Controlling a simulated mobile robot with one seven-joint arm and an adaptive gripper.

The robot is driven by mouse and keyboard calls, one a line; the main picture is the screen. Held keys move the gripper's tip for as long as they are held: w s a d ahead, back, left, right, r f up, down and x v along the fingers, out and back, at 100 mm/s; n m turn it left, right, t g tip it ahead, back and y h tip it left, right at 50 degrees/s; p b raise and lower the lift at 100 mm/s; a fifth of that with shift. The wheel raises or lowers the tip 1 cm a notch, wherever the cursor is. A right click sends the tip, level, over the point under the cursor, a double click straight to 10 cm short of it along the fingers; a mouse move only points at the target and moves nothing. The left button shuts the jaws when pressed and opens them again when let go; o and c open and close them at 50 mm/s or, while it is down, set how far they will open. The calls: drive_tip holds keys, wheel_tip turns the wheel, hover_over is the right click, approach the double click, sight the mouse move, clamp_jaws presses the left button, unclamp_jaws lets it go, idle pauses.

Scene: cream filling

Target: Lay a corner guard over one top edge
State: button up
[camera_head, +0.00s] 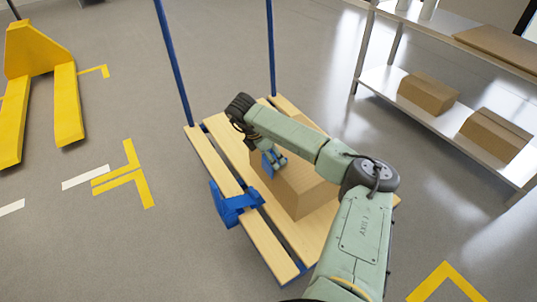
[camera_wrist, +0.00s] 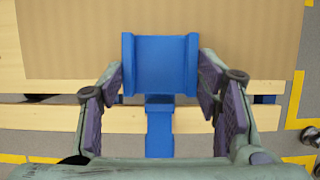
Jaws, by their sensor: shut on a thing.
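The blue corner guard (camera_wrist: 160,65) sits between the two fingers of my gripper (camera_wrist: 161,78) in the wrist view. My arm hides part of the box top. In the wrist view the box's brown face (camera_wrist: 250,45) lies behind the guard. I cannot tell whether the guard touches the box.
The box stands on a wooden slatted cart (camera_head: 262,240) with blue posts (camera_head: 172,62). A blue bracket (camera_head: 232,203) sits at the cart's left edge. A metal shelf (camera_head: 440,122) with cardboard boxes is at right. A yellow pallet jack (camera_head: 38,70) is at left.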

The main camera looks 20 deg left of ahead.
drive_tip(key=shift+w+d+f, duration=0.2)
drive_tip(key=shift+w, duration=0.05)
idle(0.7)
drive_tip(key=o, duration=1.2)
